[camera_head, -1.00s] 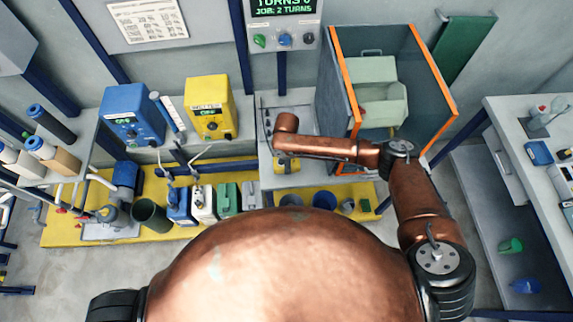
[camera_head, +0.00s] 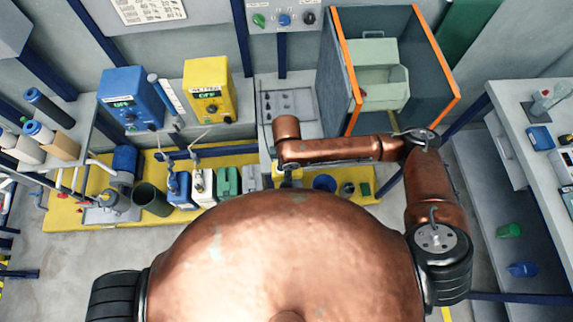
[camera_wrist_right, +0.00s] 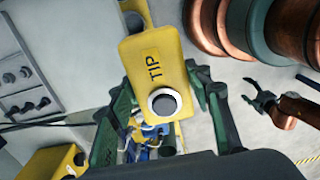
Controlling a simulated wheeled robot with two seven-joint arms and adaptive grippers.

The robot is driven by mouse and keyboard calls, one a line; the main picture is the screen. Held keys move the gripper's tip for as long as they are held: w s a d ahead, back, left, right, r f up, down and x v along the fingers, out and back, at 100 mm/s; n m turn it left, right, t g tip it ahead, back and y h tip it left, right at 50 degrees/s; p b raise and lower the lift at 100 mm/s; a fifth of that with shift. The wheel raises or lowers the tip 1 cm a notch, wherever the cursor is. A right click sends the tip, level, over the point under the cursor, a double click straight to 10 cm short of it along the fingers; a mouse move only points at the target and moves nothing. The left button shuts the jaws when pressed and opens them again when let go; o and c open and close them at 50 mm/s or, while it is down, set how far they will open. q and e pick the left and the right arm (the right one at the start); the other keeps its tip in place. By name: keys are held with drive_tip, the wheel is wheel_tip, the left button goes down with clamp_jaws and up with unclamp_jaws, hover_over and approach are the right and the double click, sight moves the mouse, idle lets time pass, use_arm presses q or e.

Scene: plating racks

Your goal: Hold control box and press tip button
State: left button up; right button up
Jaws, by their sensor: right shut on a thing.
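The yellow control box (camera_wrist_right: 160,68) is in the right wrist view, with "TIP" printed on its face and a round black tip button (camera_wrist_right: 164,103) in a white ring. My right gripper (camera_wrist_right: 164,82) is shut on it, one dark green finger on each side. In the head view the right forearm covers the gripper and most of the box. A small dark gripper on a copper arm, which looks like my left gripper (camera_wrist_right: 256,94), shows at the right of the wrist view. Its fingers are apart and empty, away from the box. The head view does not show it.
A grey bin with orange edges (camera_head: 428,75) holds a pale green tub. Blue (camera_head: 131,100) and yellow (camera_head: 208,92) units stand on the back bench. Several cans line the yellow platform (camera_head: 65,217) below. A side table (camera_head: 520,110) is at the right. Grey floor is bare at left.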

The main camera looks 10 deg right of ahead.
drive_tip(key=shift+w+d+f+b, duration=0.25)
drive_tip(key=shift+w+f+b, duration=0.9)
drive_tip(key=shift+w+f, duration=1)
drive_tip(key=shift+w+d+f+b, duration=0.2)
drive_tip(key=shift+w+f+b, duration=1)
drive_tip(key=shift+w+f, duration=0.95)
drive_tip(key=shift+w+d+f+b, duration=0.25)
drive_tip(key=shift+w+f+b, duration=1.15)
drive_tip(key=shift+w, duration=1.3)
drive_tip(key=shift+f, duration=0.2)
drive_tip(key=shift+f, duration=0.6)
drive_tip(key=o, duration=1.3)
drive_tip(key=c, duration=1.3)
